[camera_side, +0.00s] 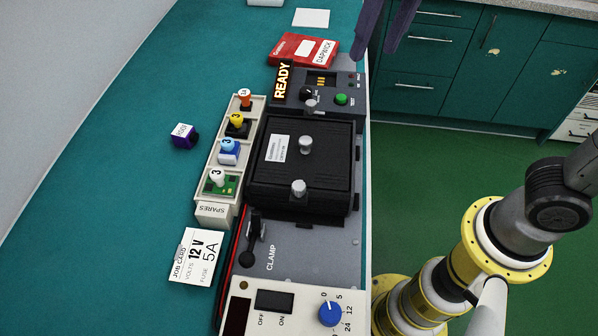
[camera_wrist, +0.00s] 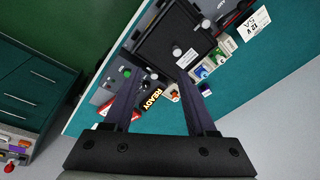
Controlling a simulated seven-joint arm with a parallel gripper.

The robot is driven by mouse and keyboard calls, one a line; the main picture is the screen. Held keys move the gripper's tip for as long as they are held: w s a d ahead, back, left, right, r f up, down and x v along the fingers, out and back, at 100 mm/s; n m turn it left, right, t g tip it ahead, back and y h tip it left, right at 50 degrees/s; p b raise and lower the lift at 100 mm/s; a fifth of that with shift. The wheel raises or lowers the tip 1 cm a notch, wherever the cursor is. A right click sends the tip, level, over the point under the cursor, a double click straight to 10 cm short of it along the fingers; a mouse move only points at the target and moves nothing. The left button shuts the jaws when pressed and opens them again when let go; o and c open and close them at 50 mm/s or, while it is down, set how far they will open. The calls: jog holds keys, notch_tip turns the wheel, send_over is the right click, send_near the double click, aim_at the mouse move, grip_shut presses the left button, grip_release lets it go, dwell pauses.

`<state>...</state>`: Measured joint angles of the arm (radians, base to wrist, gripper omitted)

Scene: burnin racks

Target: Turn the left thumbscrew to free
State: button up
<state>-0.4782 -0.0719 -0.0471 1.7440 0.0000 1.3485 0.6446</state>
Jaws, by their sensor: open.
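The black cover (camera_side: 265,180) lies flat on the grey test unit. In the wrist view the cover (camera_wrist: 160,38) shows beyond my fingertips, with a middle knob (camera_wrist: 177,51). My gripper (camera_wrist: 155,72) is open and empty. In the side view its dark fingers (camera_side: 374,50) hang at the top, beyond the cover and apart from it.
A spares tray (camera_side: 213,210) with several coloured parts stands left of the cover. A READY sign (camera_side: 282,80), green button (camera_side: 341,99) and red booklet (camera_side: 301,50) lie beyond it. A clamp lever (camera_side: 252,240) and blue dial (camera_side: 331,313) are nearer. A job card (camera_side: 197,257) lies left.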

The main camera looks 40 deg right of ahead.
jog(key=w+a+f+n+g, duration=0.1)
jog(key=a+f+n, duration=0.1)
jog(key=a, duration=0.6)
jog(key=n+h, duration=0.1)
send_near(299, 186)
jog(key=shift+g, duration=0.4)
jog(key=f, duration=0.8)
jog(key=shift+w+f, duration=0.25)
jog(key=shift+w, duration=0.1)
grip_shut()
